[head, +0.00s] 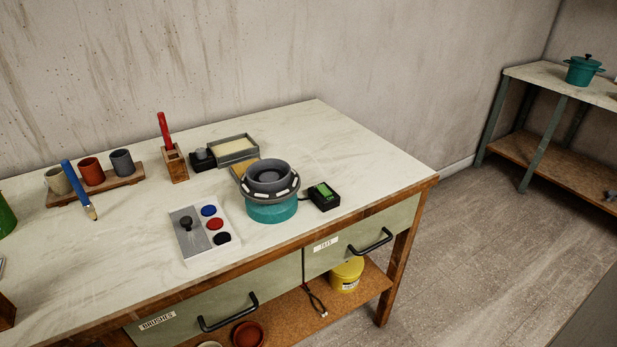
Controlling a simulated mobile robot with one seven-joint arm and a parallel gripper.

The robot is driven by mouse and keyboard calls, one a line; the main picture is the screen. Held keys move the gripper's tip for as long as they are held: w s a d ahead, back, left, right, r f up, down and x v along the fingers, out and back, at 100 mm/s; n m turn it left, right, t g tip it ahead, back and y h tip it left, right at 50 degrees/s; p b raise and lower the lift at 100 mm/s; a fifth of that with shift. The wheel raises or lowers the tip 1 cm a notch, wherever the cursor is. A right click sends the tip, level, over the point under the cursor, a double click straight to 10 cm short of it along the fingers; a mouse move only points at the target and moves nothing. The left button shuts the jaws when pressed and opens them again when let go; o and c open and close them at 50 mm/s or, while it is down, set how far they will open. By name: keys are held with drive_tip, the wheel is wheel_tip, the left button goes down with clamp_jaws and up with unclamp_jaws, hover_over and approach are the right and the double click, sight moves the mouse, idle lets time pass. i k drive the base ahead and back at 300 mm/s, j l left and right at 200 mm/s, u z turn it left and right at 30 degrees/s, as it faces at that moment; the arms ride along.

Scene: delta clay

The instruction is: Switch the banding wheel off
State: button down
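The banding wheel (272,211) stands near the front right of the worktable, with a teal round base and a grey top with pale marks around its rim. A dark grey bowl (269,172) sits on top of it. Just right of the wheel is a small black box (325,205) with a lit green face, apparently joined to the wheel by a short dark cable. The face is too small to read clearly. My gripper is not in view.
Left of the wheel lies a tray (185,232) with a black knob and blue, red and black discs. Behind are a tan-filled grey tray (237,151) and a wooden holder (175,164) with a red-handled tool. The worktable's (370,160) right end is clear.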

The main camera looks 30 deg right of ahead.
sight(325, 192)
drive_tip(key=i+j, duration=0.4)
drive_tip(key=j, duration=0.15)
drive_tip(key=z, duration=1.75)
drive_tip(key=i, duration=0.5)
